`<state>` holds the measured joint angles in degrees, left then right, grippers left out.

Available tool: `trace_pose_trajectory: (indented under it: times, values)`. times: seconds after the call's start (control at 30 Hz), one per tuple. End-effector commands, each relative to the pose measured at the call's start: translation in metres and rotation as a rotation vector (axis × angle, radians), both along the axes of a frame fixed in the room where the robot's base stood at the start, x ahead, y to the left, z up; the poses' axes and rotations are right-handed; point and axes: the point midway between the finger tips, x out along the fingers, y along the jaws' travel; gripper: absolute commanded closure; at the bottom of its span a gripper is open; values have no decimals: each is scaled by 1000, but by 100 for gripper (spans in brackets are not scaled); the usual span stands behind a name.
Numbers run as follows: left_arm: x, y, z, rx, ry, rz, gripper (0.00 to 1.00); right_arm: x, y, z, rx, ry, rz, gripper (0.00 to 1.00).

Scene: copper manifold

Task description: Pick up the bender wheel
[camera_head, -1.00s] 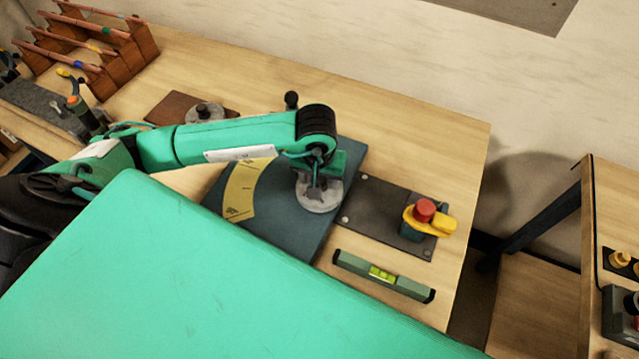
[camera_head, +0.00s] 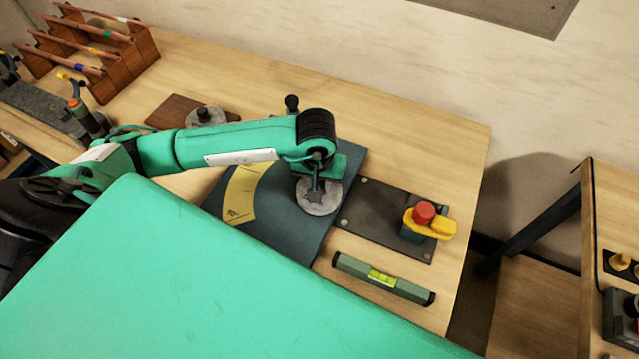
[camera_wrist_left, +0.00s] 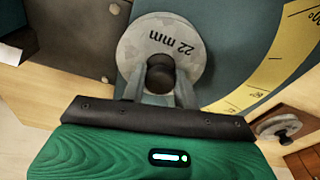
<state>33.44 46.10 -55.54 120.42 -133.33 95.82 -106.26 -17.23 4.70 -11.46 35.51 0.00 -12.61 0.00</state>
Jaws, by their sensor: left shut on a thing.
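The bender wheel (camera_head: 328,203) is a round grey disc at the right part of the dark blue bender plate (camera_head: 285,222). In the left wrist view the bender wheel (camera_wrist_left: 190,58) reads "22 mm" and has a dark round knob (camera_wrist_left: 160,75) in its middle. My left gripper (camera_head: 316,190) points down over the wheel. In the wrist view my left gripper (camera_wrist_left: 160,90) is shut with a finger on each side of the knob. I cannot tell whether the disc touches the plate. My right gripper is not in view.
A second grey wheel (camera_head: 205,115) sits on a brown board (camera_head: 172,108) at the back. A dark metal plate with a red button and yellow part (camera_head: 424,213) lies right of the bender. A green spirit level (camera_head: 384,278) lies in front. A wooden rack (camera_head: 135,60) stands far left.

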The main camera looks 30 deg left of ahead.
Motion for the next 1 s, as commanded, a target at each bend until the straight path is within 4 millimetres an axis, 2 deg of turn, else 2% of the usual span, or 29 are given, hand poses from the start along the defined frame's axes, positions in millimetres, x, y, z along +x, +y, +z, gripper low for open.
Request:
trace_pose_trajectory:
  times: [0.27,1.0]
  values:
    - [1,0,23,-1,-5,-1,100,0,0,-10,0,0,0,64]
    - [1,0,159,1,-7,0,100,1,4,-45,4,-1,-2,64]
